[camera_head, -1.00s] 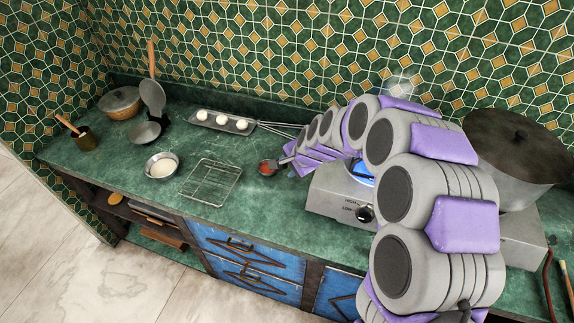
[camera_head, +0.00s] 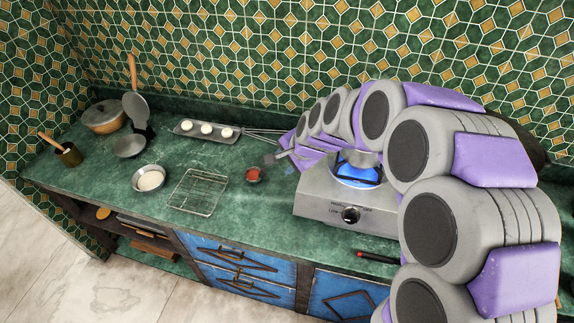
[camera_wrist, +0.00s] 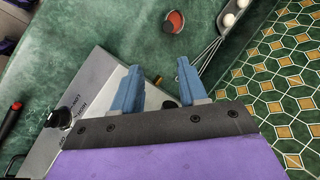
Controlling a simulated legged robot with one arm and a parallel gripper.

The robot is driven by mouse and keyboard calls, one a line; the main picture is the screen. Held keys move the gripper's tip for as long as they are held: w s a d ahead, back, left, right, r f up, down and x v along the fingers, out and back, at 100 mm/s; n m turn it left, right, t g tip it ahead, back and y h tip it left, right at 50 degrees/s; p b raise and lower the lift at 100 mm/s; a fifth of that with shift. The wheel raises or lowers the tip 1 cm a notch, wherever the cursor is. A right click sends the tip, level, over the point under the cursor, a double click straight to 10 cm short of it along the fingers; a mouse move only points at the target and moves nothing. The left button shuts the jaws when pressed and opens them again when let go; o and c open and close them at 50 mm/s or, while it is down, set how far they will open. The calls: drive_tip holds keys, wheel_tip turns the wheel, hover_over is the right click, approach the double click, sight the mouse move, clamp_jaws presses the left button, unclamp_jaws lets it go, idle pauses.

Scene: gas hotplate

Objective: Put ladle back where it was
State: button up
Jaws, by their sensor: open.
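I cannot make out a ladle for certain in either view. My gripper (camera_head: 277,160) hangs by the left back corner of the gas hotplate (camera_head: 318,196). In the wrist view its two blue fingers are apart, and my gripper (camera_wrist: 158,70) holds nothing that I can see. A small dark bowl with red contents (camera_head: 253,174) stands on the counter close to the fingers. It also shows beyond them in the wrist view (camera_wrist: 174,22). A blue flame (camera_head: 360,173) burns on the hotplate. My arm hides the area behind and right of it.
A tray with three white balls (camera_head: 185,129) and wire-like utensils (camera_head: 262,135) lie at the back. A black-and-red stick (camera_head: 378,257) lies before the hotplate. The front-left counter has free room.

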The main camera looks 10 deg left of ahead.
drive_tip(key=s+d+r+n+g+h, duration=0.1)
drive_tip(key=s+d+n+g, duration=0.1)
drive_tip(key=s+d, duration=0.5)
drive_tip(key=s+d+r+n+g+h, duration=0.1)
drive_tip(key=s+d, duration=0.7)
drive_tip(key=s, duration=0.9)
drive_tip(key=s+d+r+n+g+h, duration=0.2)
drive_tip(key=s+d, duration=0.6)
drive_tip(key=s, duration=0.4)
drive_tip(key=shift+d+r+n+g+h, duration=0.3)
drive_tip(key=shift+r+n+h, duration=0.25)
drive_tip(key=shift+n, duration=0.65)
drive_tip(key=shift+d, duration=0.1)
